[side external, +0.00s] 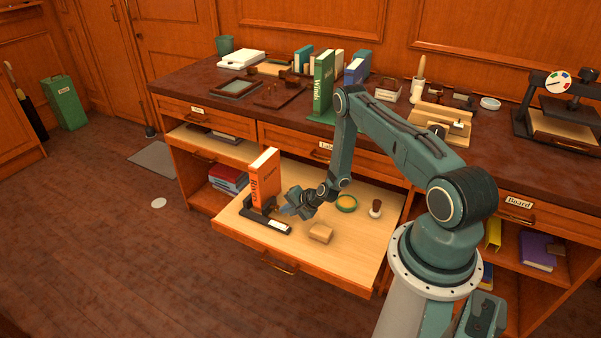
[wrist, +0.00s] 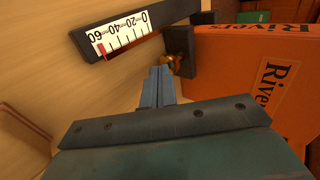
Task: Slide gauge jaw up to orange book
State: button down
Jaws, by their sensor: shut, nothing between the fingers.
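The orange book (side external: 265,178), lettered "Rivers", stands upright on the pulled-out board; in the wrist view its orange cover (wrist: 250,75) fills the right side. The gauge (side external: 252,216) is a dark bar at the book's foot. Its white scale (wrist: 125,32) reads 0 to 60, with a red mark near the 60 end. The dark gauge jaw (wrist: 181,42), with a brass knob (wrist: 173,62), is close beside the book; I cannot tell whether they touch. My gripper (side external: 285,210) is shut and empty, its fingertips (wrist: 158,76) just short of the knob.
The desk top behind is crowded, with a green book (side external: 323,85) upright. The board's front right is clear.

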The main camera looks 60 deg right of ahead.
jog(key=shift+w, duration=1.15)
jog(key=shift+s, duration=0.4)
jog(key=s, duration=0.3)
jog(key=shift+d, duration=0.1)
jog(key=v, duration=1)
jog(key=shift+s+r, duration=0.1)
jog(key=shift+s, duration=0.1)
